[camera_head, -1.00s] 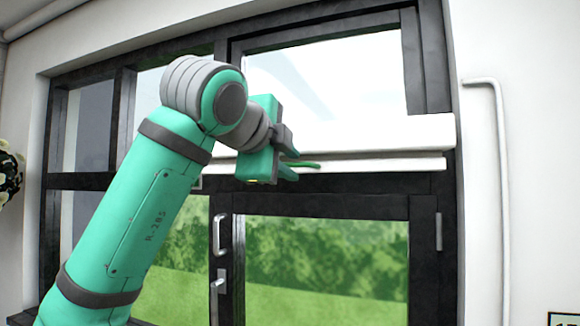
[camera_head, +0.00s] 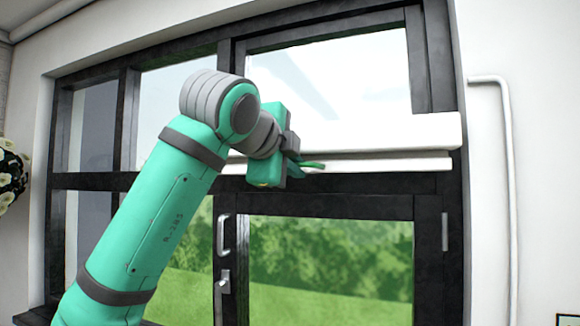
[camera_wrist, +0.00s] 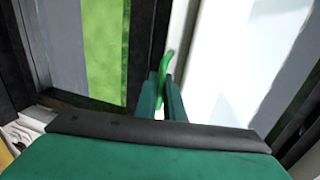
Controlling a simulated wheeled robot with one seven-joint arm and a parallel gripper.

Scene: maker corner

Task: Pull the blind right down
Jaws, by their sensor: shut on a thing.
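The blind's long white housing (camera_head: 400,132) spans the window. A thinner white bottom bar (camera_head: 400,164) sits close below it, with a thin dark gap between them. A green pull tab (camera_head: 313,165) is at the bar, left of the bar's middle. My gripper (camera_head: 297,162) reaches in from the left in front of the bar and is shut on the tab. In the wrist view, the tab (camera_wrist: 166,66) sticks out beyond the fingertips of my gripper (camera_wrist: 163,95). My arm covers the left end of the housing.
The dark-framed window (camera_head: 425,245) continues below the bar, with bare glass and greenery outside. A pale door handle (camera_head: 223,235) is below my gripper. A white pipe (camera_head: 510,190) runs down the right wall. White flowers (camera_head: 10,175) are at the left edge.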

